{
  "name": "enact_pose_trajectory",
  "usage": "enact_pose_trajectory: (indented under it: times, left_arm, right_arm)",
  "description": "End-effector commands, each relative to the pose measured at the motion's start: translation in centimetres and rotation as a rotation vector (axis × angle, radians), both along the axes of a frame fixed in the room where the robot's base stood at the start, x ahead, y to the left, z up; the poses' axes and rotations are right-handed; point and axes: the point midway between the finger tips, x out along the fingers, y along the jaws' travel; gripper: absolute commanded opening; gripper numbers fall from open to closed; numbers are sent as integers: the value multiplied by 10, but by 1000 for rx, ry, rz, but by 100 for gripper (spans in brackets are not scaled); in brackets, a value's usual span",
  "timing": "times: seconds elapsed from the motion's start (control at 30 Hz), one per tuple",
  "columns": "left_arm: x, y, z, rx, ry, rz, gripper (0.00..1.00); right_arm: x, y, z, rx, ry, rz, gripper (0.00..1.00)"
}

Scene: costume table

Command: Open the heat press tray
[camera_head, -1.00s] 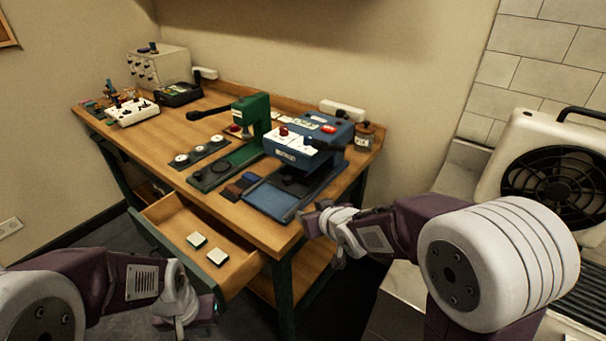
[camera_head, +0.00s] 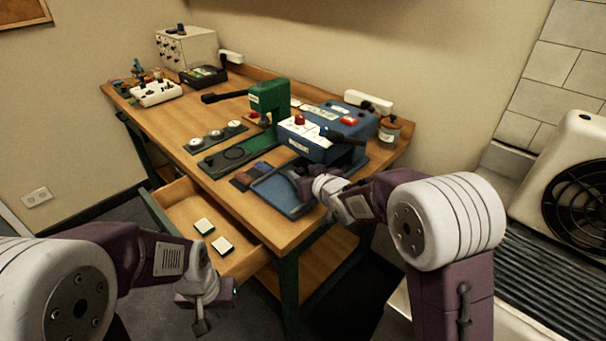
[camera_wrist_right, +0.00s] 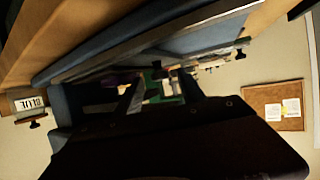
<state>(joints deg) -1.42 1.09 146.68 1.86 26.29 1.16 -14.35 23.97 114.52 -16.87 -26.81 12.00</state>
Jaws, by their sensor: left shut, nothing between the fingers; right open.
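The heat press (camera_head: 335,132) is a blue machine with a white front panel on the right part of the table. Its flat blue tray (camera_head: 268,190) sticks out in front of it at the table's front edge. My right gripper (camera_head: 306,186) is open at the tray's right front side; the head view does not show whether it touches. In the right wrist view the open fingers (camera_wrist_right: 160,92) are beneath a long blue and grey edge, with no object clearly between them. My left gripper (camera_head: 202,318) is shut and empty, low in front of the open drawer.
The wooden drawer (camera_head: 190,210) is pulled out, with two small pale blocks in it. A green press (camera_head: 268,103) with a black handle stands left of the heat press. A brown jar (camera_head: 390,129) stands to its right. A white fan unit is at far right.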

Motion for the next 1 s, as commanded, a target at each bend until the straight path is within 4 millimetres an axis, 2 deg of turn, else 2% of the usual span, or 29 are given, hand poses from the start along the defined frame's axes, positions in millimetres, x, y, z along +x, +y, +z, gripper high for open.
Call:
enact_pose_trajectory:
  times: [0.3, 0.37, 0.47, 0.5, 1.0]
  left_arm:
    - [0, 0, 0, 0, 0, 0, 0]
    - [0, 0, 0, 0, 0, 0, 0]
    - [0, 0, 0, 0, 0, 0, 0]
    - [0, 0, 0, 0, 0, 0, 0]
    - [0, 0, 0, 0, 0, 0, 0]
  right_arm:
    - [5, 2, -3, 0, 1, 0, 47]
    - [5, 2, -3, 0, 1, 0, 33]
    - [5, 2, -2, 0, 0, 0, 5]
    - [5, 2, -2, 0, 0, 0, 0]
    - [5, 2, -2, 0, 0, 0, 0]
